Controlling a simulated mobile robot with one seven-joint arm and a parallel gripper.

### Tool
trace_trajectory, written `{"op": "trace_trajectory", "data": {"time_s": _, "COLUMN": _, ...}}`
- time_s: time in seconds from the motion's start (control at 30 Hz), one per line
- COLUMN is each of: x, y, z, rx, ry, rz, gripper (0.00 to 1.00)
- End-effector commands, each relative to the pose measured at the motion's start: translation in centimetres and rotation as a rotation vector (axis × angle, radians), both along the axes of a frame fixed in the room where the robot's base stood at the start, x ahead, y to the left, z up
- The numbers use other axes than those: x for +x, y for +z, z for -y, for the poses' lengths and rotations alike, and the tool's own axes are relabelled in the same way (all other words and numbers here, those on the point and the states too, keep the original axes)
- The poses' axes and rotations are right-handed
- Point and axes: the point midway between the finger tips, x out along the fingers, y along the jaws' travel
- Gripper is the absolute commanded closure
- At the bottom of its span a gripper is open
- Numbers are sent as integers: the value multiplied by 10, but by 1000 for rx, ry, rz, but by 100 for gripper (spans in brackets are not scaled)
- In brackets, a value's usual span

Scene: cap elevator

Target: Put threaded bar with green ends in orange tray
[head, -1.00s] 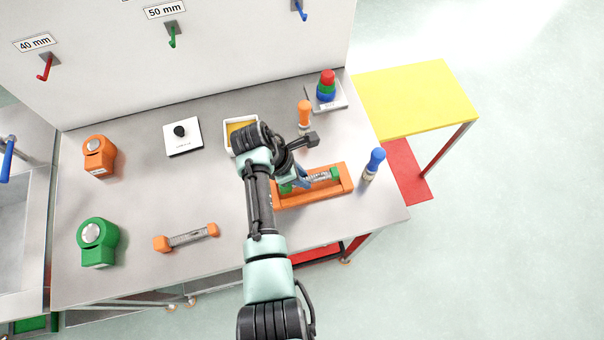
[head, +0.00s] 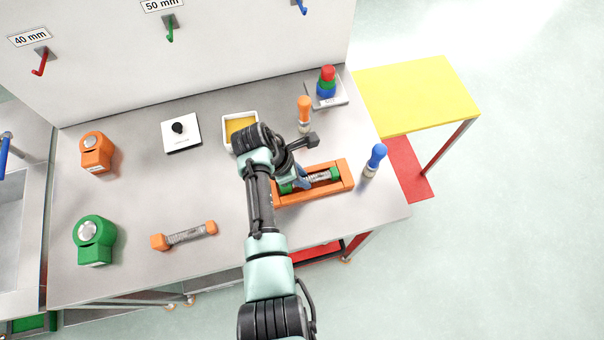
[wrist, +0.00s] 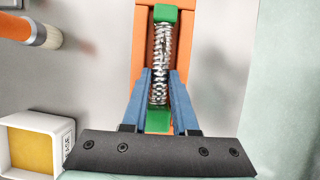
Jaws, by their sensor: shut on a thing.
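The threaded bar with green ends (head: 320,177) lies lengthwise along the orange tray (head: 318,194) in the head view. My arm partly hides its left end. In the wrist view the bar (wrist: 160,50) has a silver threaded middle and two green ends, with the orange tray (wrist: 180,20) around and beneath it. My gripper (wrist: 160,74) has its blue fingers on both sides of the bar near its closer green end, shut on it. I cannot tell whether the bar rests fully on the tray floor.
A blue-handled tool (head: 374,160) stands just right of the tray, and an orange-handled one (head: 304,112) behind it. A white bin with yellow inside (head: 254,116) is behind my wrist. A bar with orange ends (head: 185,235) lies left on the table, with clear surface around it.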

Motion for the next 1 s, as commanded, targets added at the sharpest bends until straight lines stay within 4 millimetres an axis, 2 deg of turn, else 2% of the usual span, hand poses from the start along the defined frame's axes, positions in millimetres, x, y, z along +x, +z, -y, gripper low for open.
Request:
{"op": "trace_trajectory", "data": {"time_s": 0.2, "x": 1, "y": -2, "z": 0, "rx": 0, "ry": 0, "rz": 2, "gripper": 100}}
{"op": "trace_trajectory", "data": {"time_s": 0.23, "x": 1, "y": -2, "z": 0, "rx": 0, "ry": 0, "rz": 2, "gripper": 71}}
{"op": "trace_trajectory", "data": {"time_s": 0.4, "x": 1, "y": -2, "z": 0, "rx": 0, "ry": 0, "rz": 2, "gripper": 41}}
{"op": "trace_trajectory", "data": {"time_s": 0.43, "x": 1, "y": -2, "z": 0, "rx": 0, "ry": 1, "rz": 2, "gripper": 38}}
{"op": "trace_trajectory", "data": {"time_s": 1.0, "x": -1, "y": -2, "z": 0, "rx": 1, "ry": 1, "rz": -2, "gripper": 38}}
